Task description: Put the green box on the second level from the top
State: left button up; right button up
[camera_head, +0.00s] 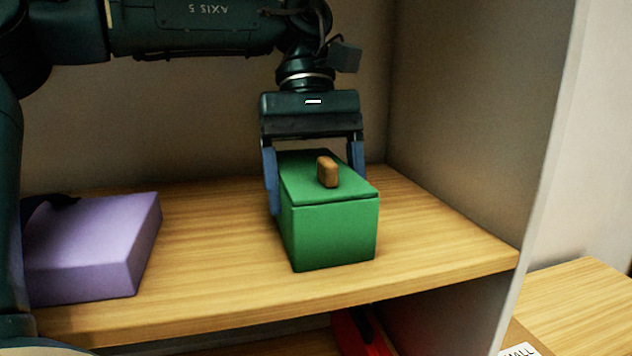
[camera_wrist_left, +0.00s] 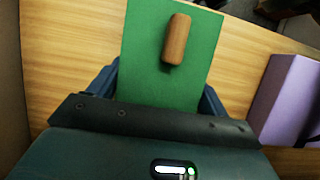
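The green box (camera_head: 335,235) has a flat lid with a brown wooden handle (camera_head: 328,171). It appears to rest upright on the wooden shelf board (camera_head: 215,235), back from the front edge; I cannot tell if its underside fully touches. My left gripper (camera_head: 314,180) points down from above, with one blue finger along each side of the box. The fingers sit close against the sides. The wrist view shows the green lid (camera_wrist_left: 150,65) between the fingers, with no clear gap. My right gripper is not in view.
A purple box (camera_head: 95,250) lies on the same board to the left. A pale side wall (camera_head: 450,120) closes the shelf at right. A red object (camera_head: 350,335) shows partly on the level below. Bare board lies between the two boxes. A wooden tabletop (camera_head: 590,295) is outside at right.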

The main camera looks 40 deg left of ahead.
pick_arm(q)
jog(key=o, duration=0.5)
jog(key=shift+c, duration=0.2)
jog(key=p+v, duration=0.2)
jog(key=v, duration=1)
jog(key=shift+r, duration=0.1)
